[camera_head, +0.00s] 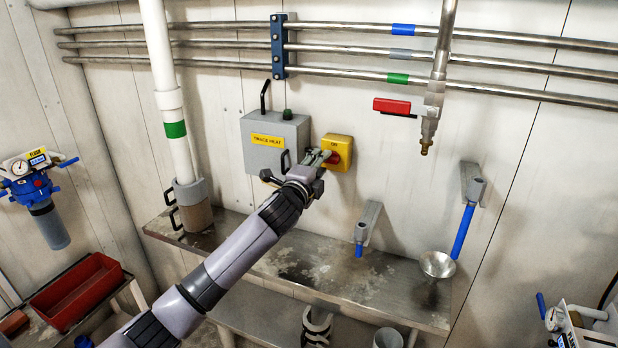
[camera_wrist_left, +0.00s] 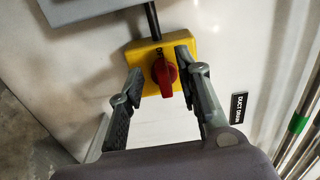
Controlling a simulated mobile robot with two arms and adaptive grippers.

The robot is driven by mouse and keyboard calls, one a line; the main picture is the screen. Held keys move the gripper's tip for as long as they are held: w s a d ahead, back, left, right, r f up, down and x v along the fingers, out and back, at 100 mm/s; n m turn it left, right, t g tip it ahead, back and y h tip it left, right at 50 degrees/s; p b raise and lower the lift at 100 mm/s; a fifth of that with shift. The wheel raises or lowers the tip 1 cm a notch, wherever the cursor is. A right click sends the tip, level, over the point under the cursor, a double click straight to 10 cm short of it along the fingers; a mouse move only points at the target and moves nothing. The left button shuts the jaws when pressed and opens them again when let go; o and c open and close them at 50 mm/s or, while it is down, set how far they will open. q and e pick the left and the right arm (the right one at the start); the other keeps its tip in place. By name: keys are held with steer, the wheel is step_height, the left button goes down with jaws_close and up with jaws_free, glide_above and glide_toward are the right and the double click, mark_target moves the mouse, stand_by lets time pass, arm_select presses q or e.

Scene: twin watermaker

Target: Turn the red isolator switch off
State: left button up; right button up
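The red isolator switch (camera_head: 333,157) is a rotary knob on a yellow box (camera_head: 338,143) on the back wall, right of a grey cabinet. In the left wrist view the red knob (camera_wrist_left: 165,76) stands roughly upright on the yellow plate (camera_wrist_left: 148,53). My left gripper (camera_head: 323,158) reaches the box from the lower left. In the wrist view its fingers (camera_wrist_left: 159,68) are open, one on each side of the knob, with gaps showing. Contact with the plate cannot be told. The gripper partly hides the knob in the head view. My right gripper is not in view.
The grey cabinet (camera_head: 273,142) with a yellow label and handles is close left of the switch. A metal bench (camera_head: 300,262) runs below. A valve with a red handle (camera_head: 392,106) hangs at upper right. A white pipe (camera_head: 166,100) stands left. The wall right of the switch is mostly clear.

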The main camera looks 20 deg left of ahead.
arm_select(q)
steer(key=s, duration=1)
steer(key=shift+s+a, duration=0.15)
steer(key=shift+a, duration=0.05)
